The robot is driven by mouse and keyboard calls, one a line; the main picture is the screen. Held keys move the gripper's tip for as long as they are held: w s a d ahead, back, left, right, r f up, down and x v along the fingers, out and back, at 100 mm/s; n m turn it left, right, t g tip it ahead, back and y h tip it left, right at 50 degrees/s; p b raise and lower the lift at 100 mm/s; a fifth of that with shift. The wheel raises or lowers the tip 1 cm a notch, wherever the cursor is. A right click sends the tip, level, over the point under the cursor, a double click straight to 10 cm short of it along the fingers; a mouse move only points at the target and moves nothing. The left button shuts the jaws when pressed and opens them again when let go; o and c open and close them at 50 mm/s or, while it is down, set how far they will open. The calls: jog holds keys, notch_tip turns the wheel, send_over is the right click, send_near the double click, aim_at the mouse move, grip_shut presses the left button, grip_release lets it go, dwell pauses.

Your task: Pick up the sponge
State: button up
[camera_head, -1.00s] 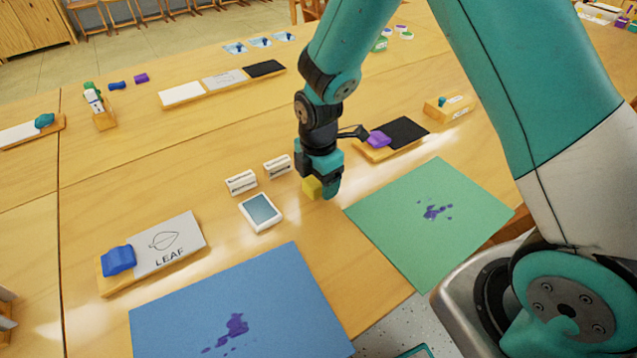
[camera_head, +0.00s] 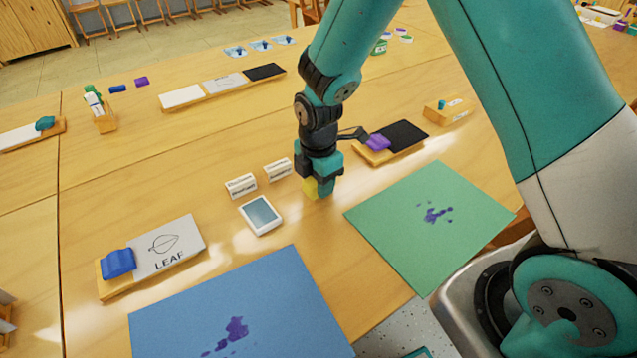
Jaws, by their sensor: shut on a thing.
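My gripper (camera_head: 317,187) points down near the middle of the table. It is shut on a small yellow sponge (camera_head: 309,189), which shows at the left of the teal fingertips. The fingers hide most of the sponge. The sponge is low, at or close to the tabletop; I cannot tell whether it touches the wood.
Two small white labelled boxes (camera_head: 241,187) and a white-framed tablet-like block (camera_head: 261,215) are left of my gripper. A green sheet (camera_head: 405,240) and a blue sheet (camera_head: 290,290), both purple-stained, lie in front. A tray with a purple block (camera_head: 378,142) is close behind right.

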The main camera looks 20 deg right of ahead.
notch_tip(320, 180, up, 19)
jog(key=p, duration=0.1)
jog(key=shift+o, duration=0.6)
jog(key=shift+c, duration=0.2)
